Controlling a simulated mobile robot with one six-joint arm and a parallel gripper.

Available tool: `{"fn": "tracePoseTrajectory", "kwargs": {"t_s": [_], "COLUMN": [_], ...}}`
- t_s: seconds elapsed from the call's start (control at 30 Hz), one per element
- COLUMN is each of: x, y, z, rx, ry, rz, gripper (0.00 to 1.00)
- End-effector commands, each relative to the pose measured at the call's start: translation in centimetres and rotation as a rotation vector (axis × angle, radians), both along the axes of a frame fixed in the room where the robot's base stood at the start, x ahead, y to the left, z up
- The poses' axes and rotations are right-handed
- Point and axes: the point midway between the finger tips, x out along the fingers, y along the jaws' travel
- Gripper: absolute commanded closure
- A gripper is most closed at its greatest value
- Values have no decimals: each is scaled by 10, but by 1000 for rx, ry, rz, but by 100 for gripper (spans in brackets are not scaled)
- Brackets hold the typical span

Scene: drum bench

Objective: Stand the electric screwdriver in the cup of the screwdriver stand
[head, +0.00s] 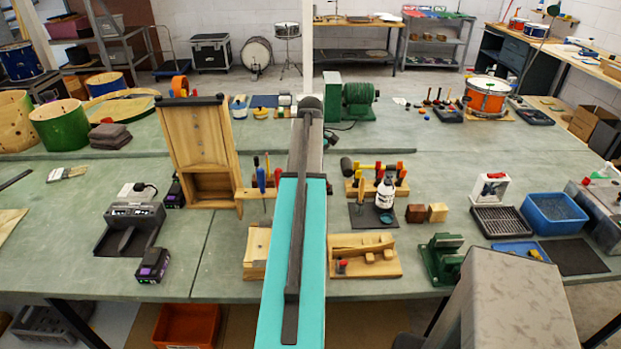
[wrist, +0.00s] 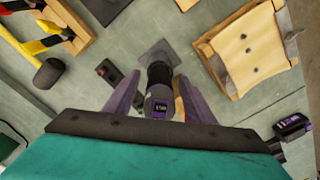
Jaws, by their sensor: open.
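In the wrist view my gripper (wrist: 157,76) is open, with one purple-grey finger on each side of the electric screwdriver (wrist: 160,106). The screwdriver is black and purple and shows mostly its end with a purple label; its body points away from the camera. Small gaps seem to show beside it. A dark grey square plate (wrist: 155,54) lies past it, possibly the base of the screwdriver stand. No cup shows clearly, so I cannot tell whether the screwdriver sits in one. In the head view my arm hides the gripper and the screwdriver.
In the wrist view a clamped wooden piece (wrist: 247,48) and a purple-black battery (wrist: 292,126) lie right; a mallet rack (wrist: 68,42) lies upper left. In the head view a charger (head: 134,217), a white bottle (head: 384,194) and a green vise (head: 443,259) stand on the bench (head: 220,260).

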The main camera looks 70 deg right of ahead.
Motion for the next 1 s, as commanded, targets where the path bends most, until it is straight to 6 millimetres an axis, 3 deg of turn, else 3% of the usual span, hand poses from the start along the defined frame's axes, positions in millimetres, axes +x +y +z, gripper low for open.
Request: {"fn": "tracePoseTrajectory", "kwargs": {"t_s": [0.37,1.0], "x": [0,0], "y": [-1,-2], "z": [22,99], "rx": [-2,-3], "ry": [0,-1], "rz": [0,0], "gripper": [50,50]}}
